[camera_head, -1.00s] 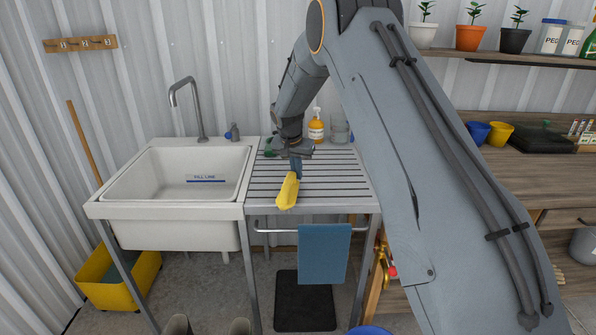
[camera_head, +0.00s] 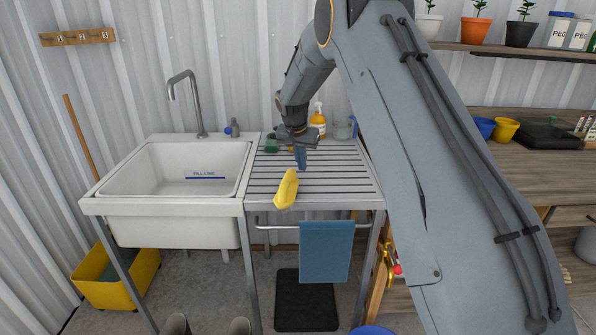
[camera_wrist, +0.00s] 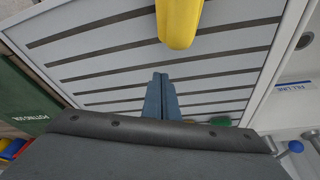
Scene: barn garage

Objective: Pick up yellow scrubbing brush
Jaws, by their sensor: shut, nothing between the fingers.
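The yellow scrubbing brush (camera_head: 286,189) lies on the slatted drainboard (camera_head: 338,184), near its front edge. In the wrist view its rounded yellow end (camera_wrist: 178,22) shows at the top, cut off by the frame. My gripper (camera_head: 302,167) is above the slats, behind the brush and slightly to its right in the head view. Its blue fingers are together and empty, pointing down. In the wrist view the fingertips (camera_wrist: 160,76) are apart from the brush, with bare slats between.
A white sink (camera_head: 128,178) with a tall tap adjoins the drainboard on the left. An orange pump bottle (camera_head: 318,122) and a green item (camera_head: 271,146) stand at the back. A blue cloth (camera_head: 325,250) hangs from the front rail. Slats right of the brush are clear.

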